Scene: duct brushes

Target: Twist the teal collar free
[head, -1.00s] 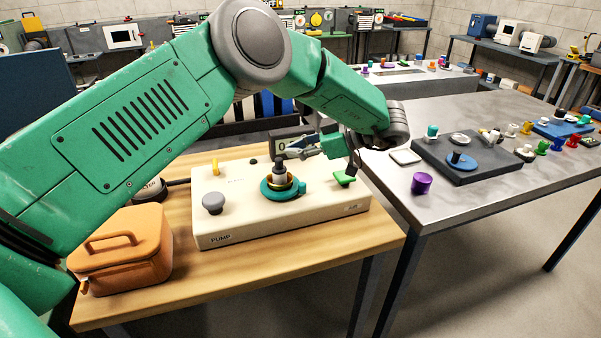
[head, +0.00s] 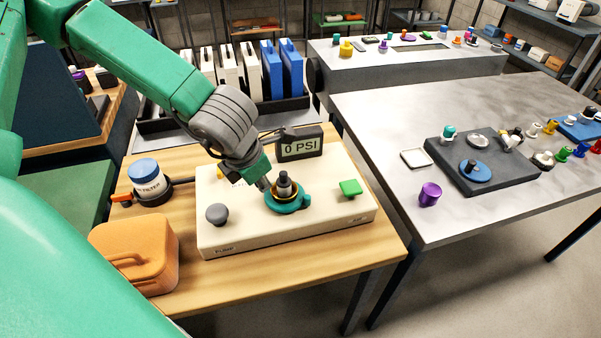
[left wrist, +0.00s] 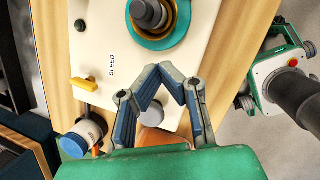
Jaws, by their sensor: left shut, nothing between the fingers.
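The teal collar (head: 301,202) is a ring around a dark stepped stem (head: 284,184) with a brass-coloured ring, on top of the cream pump box (head: 235,235). The collar also shows at the top of the left wrist view (left wrist: 160,45). My left gripper (head: 265,186) is at the collar's left, far side. In the left wrist view its fingertips (left wrist: 166,70) meet, empty, just short of the collar's rim. Whether they touch it I cannot tell. My right gripper is in neither view.
The box carries a grey knob (head: 217,213), a green knob (head: 350,187) and a yellow lever (left wrist: 84,84). A gauge reading 0 PSI (head: 300,145) stands behind. An orange case (head: 140,250) and a filter jar (head: 145,175) stand left. A metal table (head: 380,115) is at right.

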